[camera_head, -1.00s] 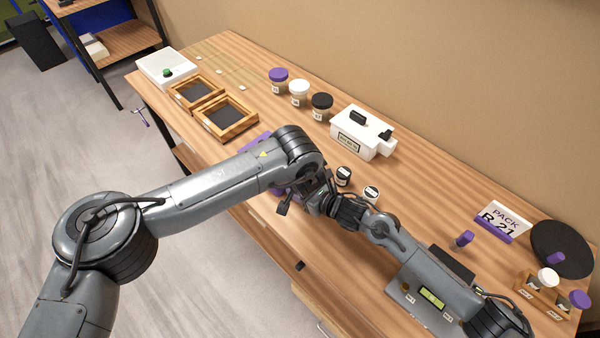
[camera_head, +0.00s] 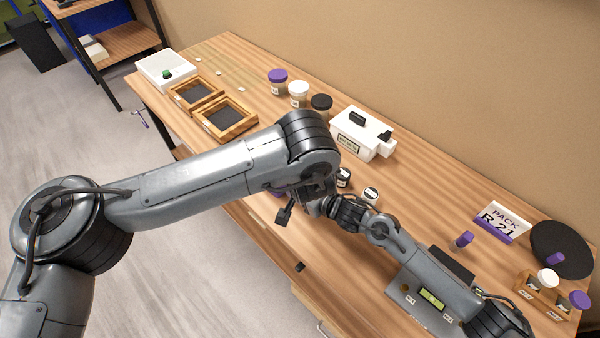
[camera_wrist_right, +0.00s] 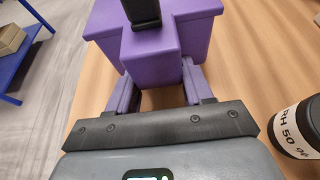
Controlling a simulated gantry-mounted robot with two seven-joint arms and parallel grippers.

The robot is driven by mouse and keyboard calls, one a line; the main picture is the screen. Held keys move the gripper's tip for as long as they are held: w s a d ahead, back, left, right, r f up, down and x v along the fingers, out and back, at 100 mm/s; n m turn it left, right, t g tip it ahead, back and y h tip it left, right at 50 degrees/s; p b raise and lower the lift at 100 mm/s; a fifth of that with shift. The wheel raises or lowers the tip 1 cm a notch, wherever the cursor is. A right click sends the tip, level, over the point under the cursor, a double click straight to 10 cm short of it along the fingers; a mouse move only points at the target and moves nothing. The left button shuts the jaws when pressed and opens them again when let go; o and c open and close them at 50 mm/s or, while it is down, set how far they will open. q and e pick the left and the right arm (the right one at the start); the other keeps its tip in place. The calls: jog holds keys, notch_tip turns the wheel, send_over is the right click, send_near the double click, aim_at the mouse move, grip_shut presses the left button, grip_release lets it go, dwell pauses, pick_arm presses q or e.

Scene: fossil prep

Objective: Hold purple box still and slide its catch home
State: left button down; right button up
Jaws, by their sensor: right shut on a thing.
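The purple box (camera_wrist_right: 194,24) fills the top of the right wrist view, with a block-like part (camera_wrist_right: 150,52) sticking out towards me. My right gripper (camera_wrist_right: 160,82) is shut on this part, one finger on each side. A black upright piece (camera_wrist_right: 142,12) stands on top of the box; I cannot tell whether it is the catch or a left fingertip. In the head view my left arm hides nearly all of the box. My left gripper (camera_head: 312,190) is down close to my right gripper (camera_head: 328,207); its fingers are hidden.
Wooden trays (camera_head: 225,118) lie at the left. The table's middle right is mostly clear.

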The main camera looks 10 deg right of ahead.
dwell(0.3)
jog(key=o, duration=1.3)
jog(key=shift+s, duration=0.1)
